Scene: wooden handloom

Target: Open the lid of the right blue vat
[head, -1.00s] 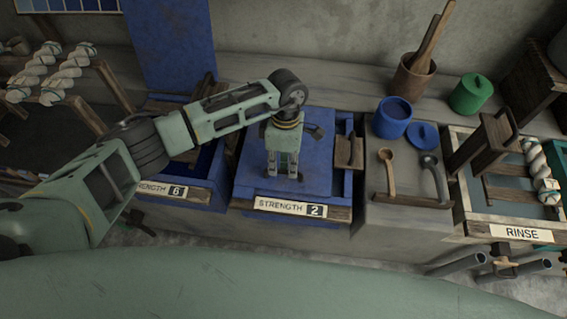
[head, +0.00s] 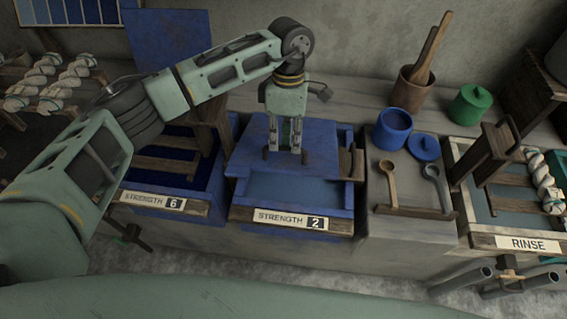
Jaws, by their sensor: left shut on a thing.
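The right blue vat (head: 347,196) carries a "STRENGTH 2" label on its front. Its flat blue lid (head: 243,153) is over the back part of the vat, apart from the front rim. Blue-grey liquid (head: 300,190) shows in the front part of the opening. My left gripper (head: 285,152) points down over the lid and is shut on it. The fingers and wrist hide part of the lid and any handle between them. My right gripper is out of view.
The left vat (head: 118,182), labelled "STRENGTH 6", is open, with its blue lid (head: 165,40) upright behind it. A ledge with spoons (head: 391,180), a blue pot (head: 392,129) and its small lid (head: 426,148) is to the right. The rinse tray (head: 480,232) is at far right.

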